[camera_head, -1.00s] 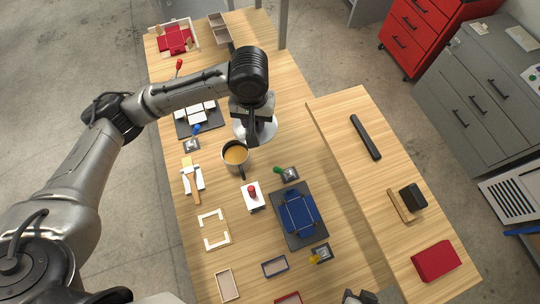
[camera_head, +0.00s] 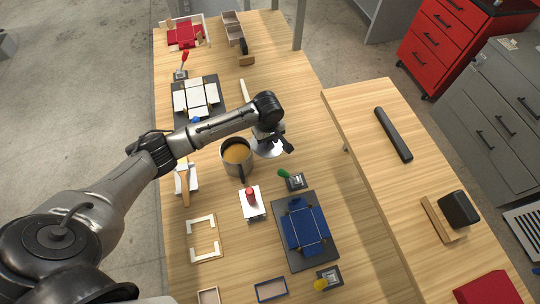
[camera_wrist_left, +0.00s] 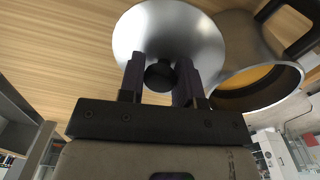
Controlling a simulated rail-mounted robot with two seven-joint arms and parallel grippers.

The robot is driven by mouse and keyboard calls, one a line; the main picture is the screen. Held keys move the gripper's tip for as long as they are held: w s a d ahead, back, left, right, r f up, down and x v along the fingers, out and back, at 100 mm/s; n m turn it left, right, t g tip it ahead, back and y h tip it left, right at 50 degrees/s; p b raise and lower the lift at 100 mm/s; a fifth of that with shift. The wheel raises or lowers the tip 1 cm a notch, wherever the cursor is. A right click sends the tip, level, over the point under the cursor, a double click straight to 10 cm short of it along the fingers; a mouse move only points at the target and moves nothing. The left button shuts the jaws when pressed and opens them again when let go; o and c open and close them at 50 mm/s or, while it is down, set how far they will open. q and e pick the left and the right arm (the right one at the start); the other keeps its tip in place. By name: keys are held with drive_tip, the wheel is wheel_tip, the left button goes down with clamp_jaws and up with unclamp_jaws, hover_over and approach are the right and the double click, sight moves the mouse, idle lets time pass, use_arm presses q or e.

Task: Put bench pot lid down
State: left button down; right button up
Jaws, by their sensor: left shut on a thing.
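The pot lid (camera_head: 270,150) is a shiny silver disc with a black knob; it also shows in the left wrist view (camera_wrist_left: 190,28). My left gripper (camera_head: 275,137) is shut on the knob, with its two dark fingers (camera_wrist_left: 160,76) on either side of it. The lid is just right of the pot (camera_head: 237,164), a grey metal pot with orange-brown contents and a dark handle. The pot is uncovered and shows beside the lid in the left wrist view (camera_wrist_left: 240,40). I cannot tell whether the lid touches the bench. My right gripper is out of view.
The wooden bench (camera_head: 285,90) has bare wood right of the lid. A red-knobbed piece on a white plate (camera_head: 250,203), a green-handled piece (camera_head: 290,178) and a blue box blank (camera_head: 303,224) lie nearer. A raised wooden shelf (camera_head: 365,130) stands at right.

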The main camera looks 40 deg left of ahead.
sight(268, 152)
use_arm(q)
drive_tip(key=f, duration=0.4)
drive_tip(key=shift+s+f, duration=0.25)
drive_tip(key=shift+s, duration=0.1)
drive_tip(key=shift+f, duration=0.3)
drive_tip(key=shift+f+b, duration=0.5)
drive_tip(key=shift+f, duration=1.3)
drive_tip(key=c, duration=0.8)
unclamp_jaws()
drive_tip(key=shift+c, duration=0.2)
drive_tip(key=shift+r, duration=0.15)
drive_tip(key=shift+r, duration=0.25)
wheel_tip(268, 152, up, 11)
drive_tip(key=shift+w+r+p, duration=0.1)
drive_tip(key=shift+p, duration=0.75)
drive_tip(key=shift+r, duration=0.1)
